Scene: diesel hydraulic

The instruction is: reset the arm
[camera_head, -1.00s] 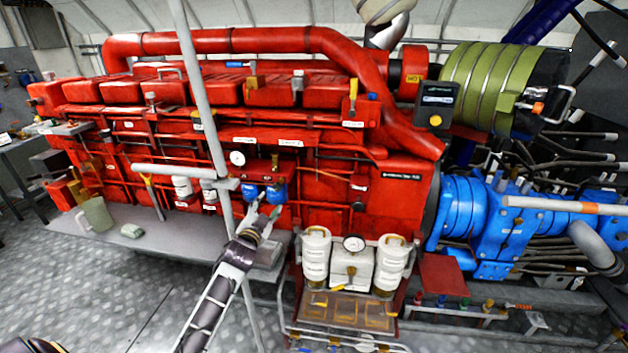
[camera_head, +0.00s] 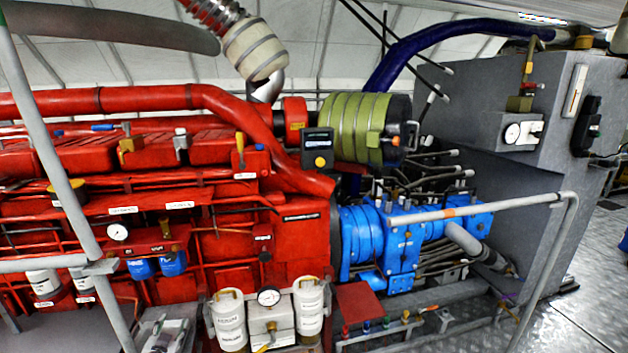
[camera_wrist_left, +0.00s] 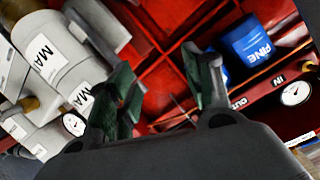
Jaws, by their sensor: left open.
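My left gripper (camera_wrist_left: 160,80) shows in the left wrist view with its two dark green-padded fingers apart and nothing between them. In the head view, what looks like this gripper (camera_head: 168,335) is at the bottom edge, left of the white canisters and right of the grey post; most of the arm is out of frame. Beyond the fingers in the wrist view are red engine panels, a blue filter (camera_wrist_left: 247,45) on the right and a white labelled canister (camera_wrist_left: 55,60) on the left. My right gripper is not in view.
The red engine (camera_head: 270,240) fills the left. A grey post (camera_head: 50,150) stands before it. White canisters (camera_head: 229,320) flank a gauge (camera_head: 268,297). A blue pump (camera_head: 400,245) and a grey railing (camera_head: 555,260) are at right. Open floor (camera_head: 575,325) lies at lower right.

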